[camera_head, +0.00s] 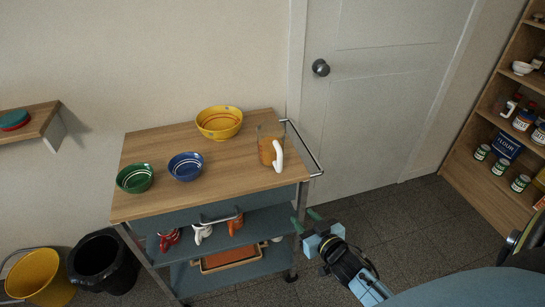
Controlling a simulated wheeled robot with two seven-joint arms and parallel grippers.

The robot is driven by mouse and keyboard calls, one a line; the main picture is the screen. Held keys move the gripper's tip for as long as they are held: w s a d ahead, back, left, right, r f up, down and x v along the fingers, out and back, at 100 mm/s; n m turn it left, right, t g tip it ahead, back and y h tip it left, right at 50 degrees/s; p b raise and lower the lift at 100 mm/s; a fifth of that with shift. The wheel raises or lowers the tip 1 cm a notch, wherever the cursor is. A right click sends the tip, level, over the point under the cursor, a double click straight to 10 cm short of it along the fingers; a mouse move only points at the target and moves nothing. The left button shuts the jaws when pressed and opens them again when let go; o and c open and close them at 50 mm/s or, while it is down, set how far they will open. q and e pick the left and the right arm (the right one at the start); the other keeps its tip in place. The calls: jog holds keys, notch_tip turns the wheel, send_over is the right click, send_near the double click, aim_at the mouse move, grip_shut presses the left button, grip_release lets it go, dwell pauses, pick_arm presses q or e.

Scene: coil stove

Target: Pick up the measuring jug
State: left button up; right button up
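The measuring jug (265,146) stands upright on the wooden top of the trolley (225,178), near its right end. It looks clear with orange markings, and its white handle (278,157) faces the front right. My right gripper (307,219) is below and to the right of the jug, beyond the trolley's front right corner. Its two green fingertips are apart with nothing between them, and it touches no part of the jug. My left gripper is not in view.
A yellow bowl (219,122), a blue bowl (186,166) and a green bowl (135,178) share the trolley top. A metal rail handle (306,150) sticks out at the trolley's right end, close to the jug. Mugs (202,232) stand on the shelf below.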

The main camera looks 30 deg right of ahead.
aim_at(280, 170)
notch_tip(280, 170, up, 10)
jog(key=w+d+f+t, duration=0.1)
jog(key=w+t, duration=0.1)
jog(key=t, duration=0.1)
jog(key=shift+w+r+b, duration=0.15)
jog(key=shift+w+r, duration=0.15)
jog(key=shift+w, duration=1.95)
jog(key=shift+w+r+b, duration=0.2)
jog(key=shift+w+r, duration=0.1)
jog(key=shift+w, duration=2)
jog(key=shift+w+r+b, duration=0.15)
jog(key=shift+w+r, duration=0.15)
jog(key=shift+w, duration=1.95)
grip_shut()
